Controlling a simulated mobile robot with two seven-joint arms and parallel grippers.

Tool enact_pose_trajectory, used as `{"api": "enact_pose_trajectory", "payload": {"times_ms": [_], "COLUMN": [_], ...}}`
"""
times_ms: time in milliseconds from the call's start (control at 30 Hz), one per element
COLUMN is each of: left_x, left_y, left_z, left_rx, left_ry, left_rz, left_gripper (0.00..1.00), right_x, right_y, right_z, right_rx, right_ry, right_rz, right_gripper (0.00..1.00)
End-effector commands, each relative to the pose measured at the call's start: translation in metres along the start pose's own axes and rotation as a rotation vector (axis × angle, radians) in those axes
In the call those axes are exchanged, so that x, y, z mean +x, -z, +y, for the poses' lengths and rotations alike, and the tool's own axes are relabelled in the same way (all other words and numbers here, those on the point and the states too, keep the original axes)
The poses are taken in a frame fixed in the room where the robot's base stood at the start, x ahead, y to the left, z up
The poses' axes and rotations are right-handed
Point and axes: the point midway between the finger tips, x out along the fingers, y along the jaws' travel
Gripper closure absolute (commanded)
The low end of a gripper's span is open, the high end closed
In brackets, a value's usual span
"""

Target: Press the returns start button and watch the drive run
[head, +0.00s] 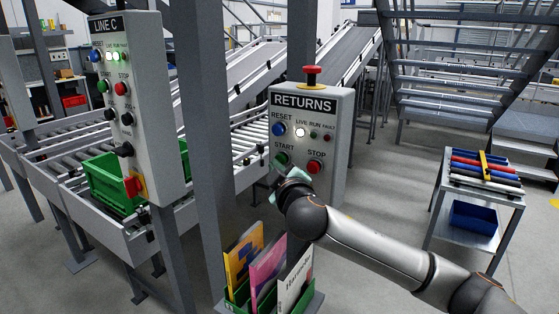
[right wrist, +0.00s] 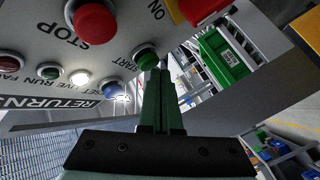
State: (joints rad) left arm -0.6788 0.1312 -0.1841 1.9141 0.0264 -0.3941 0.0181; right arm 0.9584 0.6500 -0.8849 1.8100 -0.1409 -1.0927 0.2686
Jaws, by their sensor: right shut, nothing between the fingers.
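The RETURNS panel (head: 340,130) is a grey box on a post in the head view. Its green START button (head: 282,158) sits below the blue RESET button (head: 278,129) and left of the red STOP button (head: 314,167). The white LIVE lamp (head: 299,132) is lit; the green RUN lamp (head: 313,135) and red FAULT lamp (head: 327,138) look dark. My right gripper (head: 278,168) is shut and empty at START. The right wrist view shows its fingertips (right wrist: 155,72) close to the green button (right wrist: 147,57); contact cannot be told. My left gripper is not in view.
A red emergency stop (head: 312,75) tops the panel. The LINE C panel (head: 135,90) stands left, beyond a grey post (head: 205,150). Roller conveyors (head: 250,135) run behind. A green crate (head: 238,292) with books stands below; a small table (head: 470,195) stands right.

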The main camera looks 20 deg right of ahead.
Motion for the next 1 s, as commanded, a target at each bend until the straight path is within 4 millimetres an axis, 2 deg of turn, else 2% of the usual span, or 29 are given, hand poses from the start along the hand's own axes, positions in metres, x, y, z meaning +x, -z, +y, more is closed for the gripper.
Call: {"api": "enact_pose_trajectory", "payload": {"times_ms": [1000], "left_x": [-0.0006], "left_y": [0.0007], "left_z": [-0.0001], "left_rx": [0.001], "left_ry": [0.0], "left_rz": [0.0], "left_gripper": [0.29], "right_x": [0.0076], "right_y": [-0.0056], "right_z": [0.0057], "right_rx": [0.0], "right_ry": [-0.001], "right_rz": [-0.001], "right_gripper": [1.0]}}
